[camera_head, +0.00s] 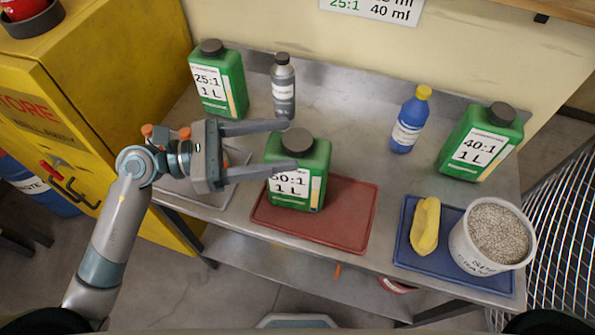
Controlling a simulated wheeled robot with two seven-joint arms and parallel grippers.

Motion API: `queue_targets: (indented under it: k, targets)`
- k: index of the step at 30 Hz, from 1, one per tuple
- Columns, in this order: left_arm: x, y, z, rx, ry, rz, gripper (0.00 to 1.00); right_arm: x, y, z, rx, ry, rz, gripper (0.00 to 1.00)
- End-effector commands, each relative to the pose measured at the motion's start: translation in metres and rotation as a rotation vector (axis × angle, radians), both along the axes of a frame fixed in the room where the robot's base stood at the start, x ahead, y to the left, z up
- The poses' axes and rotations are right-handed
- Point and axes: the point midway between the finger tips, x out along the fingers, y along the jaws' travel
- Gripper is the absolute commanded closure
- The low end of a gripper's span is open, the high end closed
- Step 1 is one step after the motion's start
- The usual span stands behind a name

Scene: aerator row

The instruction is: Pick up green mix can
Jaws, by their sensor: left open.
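Three green mix cans with dark caps and white labels stand on the metal bench. The can marked 50:1 1 L (312,185) stands upright on a red tray (352,228) in the middle. The can marked 25:1 1 L (232,68) is at the back left. The can marked 40:1 1 L (497,130) is at the right. My left gripper (291,145) is open, with its fingers pointing right. Its tips lie on either side of the middle can's cap in the picture, and the lower finger covers part of the label. Contact cannot be told. My right gripper is not in view.
A grey bottle (283,92) stands behind the gripper. A blue bottle with a yellow cap (407,125) stands back right. A blue tray (418,262) holds a yellow cloth-like item (425,227) and a tub of granules (470,252). A yellow cabinet (120,65) is left.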

Motion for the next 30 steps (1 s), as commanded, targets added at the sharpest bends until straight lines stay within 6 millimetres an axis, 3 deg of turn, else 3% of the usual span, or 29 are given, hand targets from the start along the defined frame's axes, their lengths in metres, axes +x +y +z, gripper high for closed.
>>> queue_targets:
  k: [6,12,27,28,30]
  targets:
    - [0.009,-0.022,0.006,-0.003,0.001,-0.001,0.36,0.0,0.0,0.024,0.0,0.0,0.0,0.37]
    - [0.011,-0.039,0.003,-0.001,0.001,-0.001,0.36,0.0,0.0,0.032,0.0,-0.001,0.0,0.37]
    - [0.012,-0.04,0.0,0.0,0.0,0.0,0.36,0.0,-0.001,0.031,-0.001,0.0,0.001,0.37]
    - [0.012,-0.04,0.0,0.0,0.0,0.0,0.38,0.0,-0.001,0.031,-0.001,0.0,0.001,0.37]
    - [0.012,-0.04,0.0,0.0,0.0,0.0,0.55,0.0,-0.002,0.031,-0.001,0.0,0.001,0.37]
